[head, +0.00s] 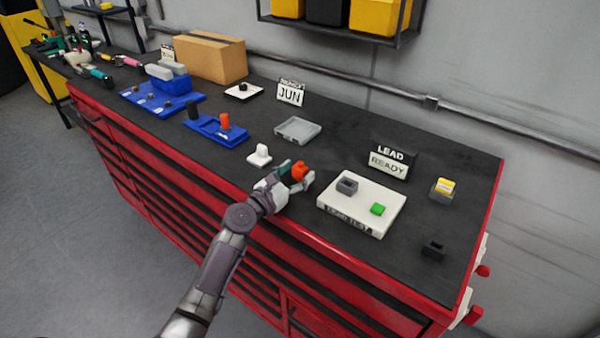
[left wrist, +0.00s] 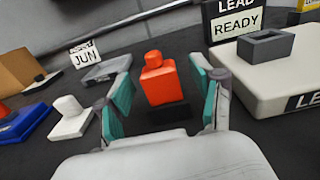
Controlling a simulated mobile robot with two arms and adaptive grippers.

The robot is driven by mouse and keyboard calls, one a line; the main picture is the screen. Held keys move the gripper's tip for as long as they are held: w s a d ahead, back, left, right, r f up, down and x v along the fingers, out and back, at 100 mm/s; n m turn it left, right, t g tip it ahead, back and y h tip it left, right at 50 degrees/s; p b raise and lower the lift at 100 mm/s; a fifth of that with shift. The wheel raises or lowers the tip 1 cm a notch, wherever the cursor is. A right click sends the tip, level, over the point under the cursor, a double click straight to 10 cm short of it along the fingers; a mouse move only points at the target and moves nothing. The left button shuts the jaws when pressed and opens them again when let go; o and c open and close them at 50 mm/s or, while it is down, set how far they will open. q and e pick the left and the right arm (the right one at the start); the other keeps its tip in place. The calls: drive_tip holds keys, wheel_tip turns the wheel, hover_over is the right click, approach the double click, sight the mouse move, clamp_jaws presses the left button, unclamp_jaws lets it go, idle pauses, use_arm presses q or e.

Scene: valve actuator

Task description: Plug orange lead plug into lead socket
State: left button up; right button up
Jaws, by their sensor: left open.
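The orange lead plug (head: 299,170) stands upright in a small black base on the bench. In the left wrist view the plug (left wrist: 159,79) sits between the teal pads of my left gripper (head: 297,177), with a gap visible on both sides. The left gripper is open and around the plug. The grey lead socket (head: 347,186) is an open box on a white board (head: 333,208) to the right. It also shows in the left wrist view (left wrist: 266,47). My right gripper is in neither view.
A LEAD READY sign (head: 390,160) stands behind the board, which also bears a green button (head: 377,209). A white fixture (head: 259,155) is left of the gripper. A grey tray (head: 298,130) lies behind. A black holder (head: 433,250) stands front right.

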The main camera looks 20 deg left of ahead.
use_arm(q)
drive_tip(key=shift+x, duration=0.95)
drive_tip(key=shift+s+a, duration=0.1)
drive_tip(key=shift+c, duration=0.6)
drive_tip(key=c, duration=1.1)
clamp_jaws()
